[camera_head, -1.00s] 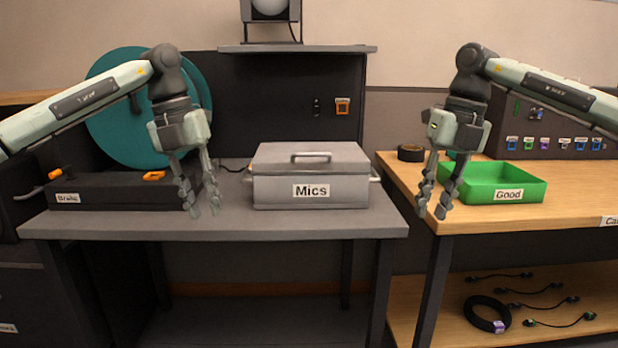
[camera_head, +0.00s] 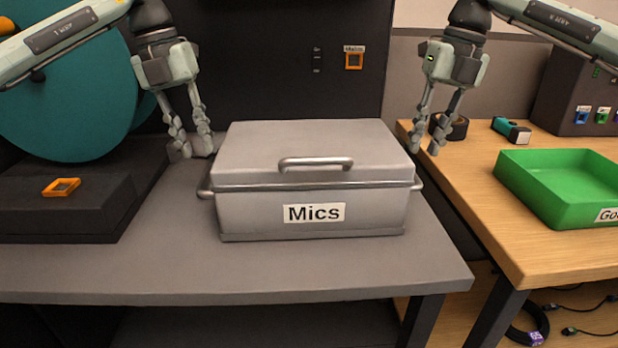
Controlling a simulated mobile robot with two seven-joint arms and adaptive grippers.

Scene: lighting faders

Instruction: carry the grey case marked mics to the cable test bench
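The grey case (camera_head: 312,160) with the label "Mics" sits on the grey table (camera_head: 230,275). It has a handle on its lid and a side handle at each end. My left gripper (camera_head: 193,150) hangs beyond the case's left side, fingers pointing down and apart, with nothing visible between them. My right gripper (camera_head: 427,148) hangs near the case's back right corner, fingers down and apart, also empty. Neither gripper appears to hold the case. The wooden bench (camera_head: 505,230) on the right has no readable bench name in view.
A green tray (camera_head: 550,205) stands on the wooden bench, with a roll of black tape (camera_head: 455,128) and a teal and black device (camera_head: 511,130) behind it. A dark box (camera_head: 70,210) and a teal disc (camera_head: 70,110) are at left. The table front is clear.

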